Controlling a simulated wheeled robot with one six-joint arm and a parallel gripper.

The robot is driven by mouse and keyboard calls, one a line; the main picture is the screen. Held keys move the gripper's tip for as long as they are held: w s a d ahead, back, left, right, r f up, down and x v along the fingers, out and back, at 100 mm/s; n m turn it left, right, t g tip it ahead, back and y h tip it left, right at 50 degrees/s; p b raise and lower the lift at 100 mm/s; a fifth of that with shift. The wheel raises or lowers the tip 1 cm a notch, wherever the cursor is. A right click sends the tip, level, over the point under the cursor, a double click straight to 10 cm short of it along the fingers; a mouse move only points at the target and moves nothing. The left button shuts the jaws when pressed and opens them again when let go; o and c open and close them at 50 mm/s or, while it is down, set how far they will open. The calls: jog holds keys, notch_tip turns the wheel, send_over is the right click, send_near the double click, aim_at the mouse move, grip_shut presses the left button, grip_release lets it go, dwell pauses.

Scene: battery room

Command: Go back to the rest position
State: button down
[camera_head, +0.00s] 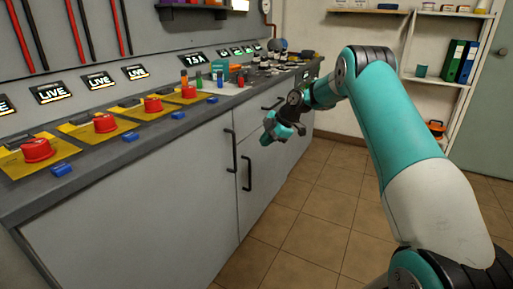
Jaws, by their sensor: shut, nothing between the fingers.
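My gripper (270,138) is at the end of my teal and white arm, which reaches in from the right. It hangs in front of the grey cabinet's doors, a little below the level of the counter top (198,105). The gripper is shut and holds nothing. It looks apart from the cabinet, but the exact gap is hard to judge. The fingertips are small and dark in this view.
Red knobs (105,123) on yellow plates and blue blocks (62,170) line the counter. Several small bottles and tools stand farther back. Black door handles (246,173) stick out of the cabinet. Tiled floor (300,225) is clear. A shelf with binders (461,62) stands back right.

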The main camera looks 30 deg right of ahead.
jog(key=s+a+r+m+g, duration=0.1)
jog(key=s+a+r+m, duration=0.1)
jog(key=s+a+r, duration=0.4)
jog(key=s+a+r+m+g, duration=0.1)
jog(key=s+a+r, duration=0.3)
jog(key=a, duration=0.5)
jog(key=s+a+r+m+g, duration=0.1)
jog(key=s+a+r+m, duration=0.15)
jog(key=s+a, duration=0.4)
jog(key=s+a+r+m+g+h, duration=0.1)
jog(key=s+a+m, duration=0.25)
jog(key=s, duration=0.95)
jog(key=s+a+m+g, duration=0.15)
jog(key=s+a, duration=0.25)
jog(key=s, duration=0.8)
notch_tip(320, 180, up, 22)
jog(key=s+p, duration=0.1)
jog(key=p, duration=2.1)
jog(key=shift+d+t, duration=0.2)
jog(key=shift+t, duration=0.15)
jog(key=shift+s+m, duration=0.1)
jog(key=shift+m, duration=0.15)
